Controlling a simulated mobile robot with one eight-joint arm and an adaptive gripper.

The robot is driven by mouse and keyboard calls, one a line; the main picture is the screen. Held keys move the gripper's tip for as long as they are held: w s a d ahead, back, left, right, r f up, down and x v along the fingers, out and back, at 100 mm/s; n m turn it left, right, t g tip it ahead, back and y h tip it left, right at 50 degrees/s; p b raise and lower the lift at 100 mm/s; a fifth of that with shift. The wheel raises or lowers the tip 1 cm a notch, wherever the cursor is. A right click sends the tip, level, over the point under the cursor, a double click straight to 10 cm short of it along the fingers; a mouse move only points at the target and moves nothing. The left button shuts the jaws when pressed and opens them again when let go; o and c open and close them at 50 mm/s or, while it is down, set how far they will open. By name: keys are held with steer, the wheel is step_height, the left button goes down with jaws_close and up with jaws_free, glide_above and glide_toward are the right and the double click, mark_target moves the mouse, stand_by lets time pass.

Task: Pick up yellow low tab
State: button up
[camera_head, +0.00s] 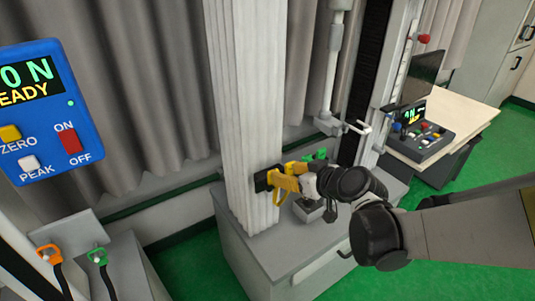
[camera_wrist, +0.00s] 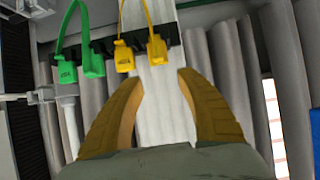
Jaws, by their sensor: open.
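Two yellow tabs hang side by side from a black rack in the wrist view, a left one (camera_wrist: 124,56) and a right one (camera_wrist: 157,49), with a thin yellow loop above them. The left one bears a small label that I cannot read, so I cannot tell which is the low tab. My gripper (camera_wrist: 160,82) is open and empty. Its two brown-yellow fingers point toward the rack, with the yellow tabs beyond the fingertips. In the head view my gripper (camera_head: 278,184) is close to the white column, and the tabs are largely hidden or hard to separate from its fingers.
Two green tabs (camera_wrist: 78,65) hang left of the yellow ones on the black rack (camera_wrist: 104,46), which crosses the white column (camera_head: 250,100). A metal rod (camera_head: 331,65) stands right of the column. A blue display box (camera_head: 50,110) is at left.

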mark_target(273, 171)
steer(key=x, duration=0.2)
steer(key=shift+w+f+b, duration=0.3)
steer(key=shift+f+b, duration=0.05)
steer(key=b+x, duration=0.1)
steer(key=x, duration=0.2)
steer(key=b+x, duration=0.1)
steer(key=x, duration=0.1)
steer(key=shift+a+f+b, duration=0.2)
steer(key=shift+f+b, duration=0.1)
steer(key=shift+f, duration=0.2)
steer(key=shift+w+a, duration=0.1)
steer(key=shift+w, duration=0.1)
steer(key=shift+s, duration=0.1)
steer(key=c, duration=0.7)
